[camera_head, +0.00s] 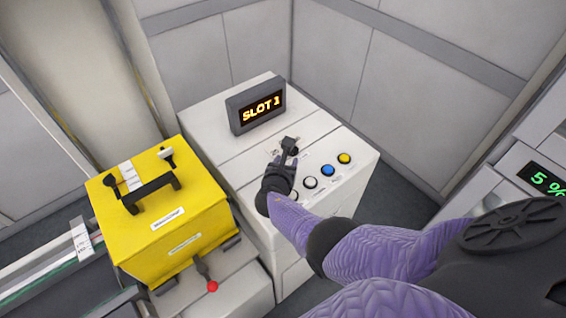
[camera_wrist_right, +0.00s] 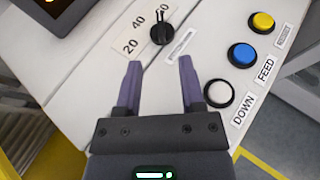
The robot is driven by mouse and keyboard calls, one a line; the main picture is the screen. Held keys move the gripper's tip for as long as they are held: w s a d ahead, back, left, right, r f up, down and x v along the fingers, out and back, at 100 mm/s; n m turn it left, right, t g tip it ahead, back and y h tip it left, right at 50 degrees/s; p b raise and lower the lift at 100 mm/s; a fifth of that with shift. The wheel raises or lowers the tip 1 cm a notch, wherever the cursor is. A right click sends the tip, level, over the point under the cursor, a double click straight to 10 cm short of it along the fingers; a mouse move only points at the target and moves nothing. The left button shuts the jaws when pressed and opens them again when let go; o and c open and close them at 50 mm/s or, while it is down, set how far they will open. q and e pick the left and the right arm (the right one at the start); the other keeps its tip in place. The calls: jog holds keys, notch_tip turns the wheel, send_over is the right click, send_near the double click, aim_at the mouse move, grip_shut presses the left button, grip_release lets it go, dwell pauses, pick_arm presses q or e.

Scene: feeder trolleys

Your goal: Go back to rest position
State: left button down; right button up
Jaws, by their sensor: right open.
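My right gripper (camera_head: 288,148) is above the white control cabinet (camera_head: 210,115), left of its row of buttons. In the right wrist view the right gripper (camera_wrist_right: 161,75) is open, its two purple fingers apart with nothing between them. A black dial knob (camera_wrist_right: 162,33) with a scale marked 20, 40 and 60 is just beyond the fingertips. A white button (camera_wrist_right: 219,93) labelled DOWN is to the right of the right finger. My left gripper is not in view.
The cabinet bears a display (camera_head: 259,106) reading SLOT 1, a blue button (camera_head: 328,170) and a yellow button (camera_head: 344,158). A yellow box (camera_head: 160,215) with a black handle stands left. A red-knobbed lever (camera_head: 212,286) is below it. A 5 % display (camera_head: 543,180) is right.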

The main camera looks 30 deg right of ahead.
jog(key=s+m+g, duration=0.1)
jog(key=m, duration=0.1)
jog(key=s+m, duration=0.2)
jog(key=m, duration=0.1)
jog(key=s+d+m+g, duration=0.1)
jog(key=s+m, duration=0.1)
jog(key=m, duration=0.1)
jog(key=shift+s+d+f+g+h, duration=0.1)
jog(key=shift+s+f+g+h, duration=0.05)
jog(key=shift+g+h, duration=0.2)
jog(key=s+a+r+m+g+y, duration=0.1)
jog(key=s+a+r+m+y, duration=0.25)
jog(key=s+m, duration=0.3)
jog(key=s+a+r+m+g+y, duration=0.1)
jog(key=s+a+r+m+y, duration=0.15)
jog(key=s+a+m, duration=0.35)
jog(key=s+a+r+m+g+y, duration=0.25)
jog(key=s+m+y, duration=0.2)
jog(key=s, duration=0.35)
notch_tip(320, 180, down, 32)
jog(key=s+b, duration=0.3)
jog(key=b, duration=1)
jog(key=s+d+f+g+b, duration=0.1)
jog(key=s+f+b, duration=0.3)
jog(key=f, duration=0.6)
jog(key=s+d+f+g+b, duration=0.1)
jog(key=s+f+b, duration=0.4)
jog(key=s+f, duration=0.4)
jog(key=shift+d+f+h, duration=0.4)
jog(key=shift+f, duration=0.25)
